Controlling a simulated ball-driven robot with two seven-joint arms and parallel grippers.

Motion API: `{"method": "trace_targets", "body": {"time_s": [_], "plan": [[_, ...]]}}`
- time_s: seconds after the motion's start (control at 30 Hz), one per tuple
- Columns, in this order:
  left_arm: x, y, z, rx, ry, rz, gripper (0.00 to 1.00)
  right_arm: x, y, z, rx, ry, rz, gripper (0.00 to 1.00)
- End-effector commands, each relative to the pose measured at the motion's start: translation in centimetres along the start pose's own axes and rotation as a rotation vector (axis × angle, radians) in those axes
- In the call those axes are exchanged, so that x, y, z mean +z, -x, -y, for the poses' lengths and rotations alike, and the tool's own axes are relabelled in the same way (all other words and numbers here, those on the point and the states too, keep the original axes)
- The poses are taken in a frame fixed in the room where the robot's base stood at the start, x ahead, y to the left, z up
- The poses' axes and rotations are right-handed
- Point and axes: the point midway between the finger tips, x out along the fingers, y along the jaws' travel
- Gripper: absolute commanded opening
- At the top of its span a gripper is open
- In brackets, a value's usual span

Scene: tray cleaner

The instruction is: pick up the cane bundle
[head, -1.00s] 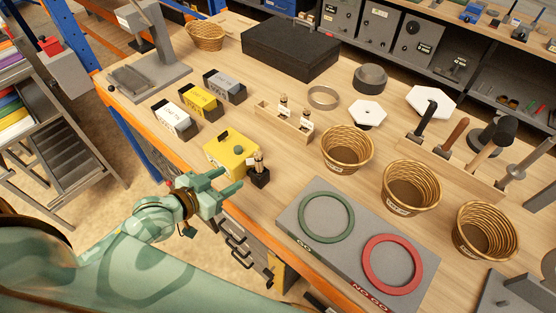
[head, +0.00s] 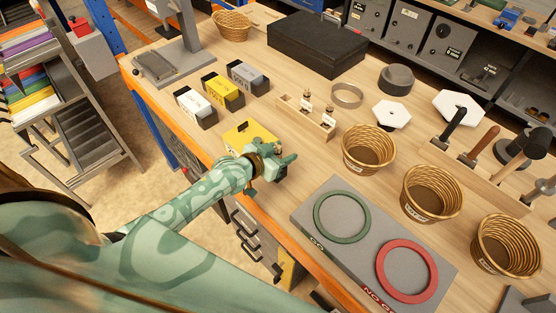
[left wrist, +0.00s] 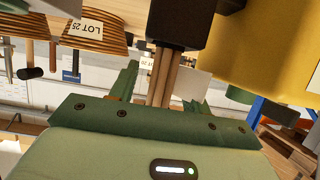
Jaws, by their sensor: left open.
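The cane bundle (left wrist: 163,78) is a small bunch of thin brown sticks. In the left wrist view, which looks upside down, it runs into a black block (left wrist: 182,22). My left gripper (left wrist: 160,88) is open, with one finger on each side of the bundle in that view; I cannot tell whether either finger touches it. My right gripper is not in view.
Wicker baskets (head: 368,150) stand to the right. A grey board (head: 375,233) with a green ring (head: 342,216) and a red ring (head: 407,271) lies at the front. Labelled blocks (head: 196,106) are at the left.

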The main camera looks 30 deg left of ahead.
Motion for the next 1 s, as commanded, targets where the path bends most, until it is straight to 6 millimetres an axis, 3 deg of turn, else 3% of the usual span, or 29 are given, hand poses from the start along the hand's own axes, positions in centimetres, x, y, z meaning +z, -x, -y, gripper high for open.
{"method": "trace_targets", "body": {"time_s": [0.23,0.4,0.73,1.0], "plan": [[0.0,-0.2,0.0,0.000,0.000,-0.001,0.45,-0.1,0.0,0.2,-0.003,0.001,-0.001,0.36],[0.0,-0.2,0.0,0.000,0.001,-0.001,0.00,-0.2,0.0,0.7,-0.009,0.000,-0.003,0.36],[-0.5,0.0,0.0,0.000,0.001,-0.002,0.00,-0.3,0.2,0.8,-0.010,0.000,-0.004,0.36],[-5.7,2.1,0.0,0.000,0.001,-0.004,0.00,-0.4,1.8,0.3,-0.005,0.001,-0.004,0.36]]}}
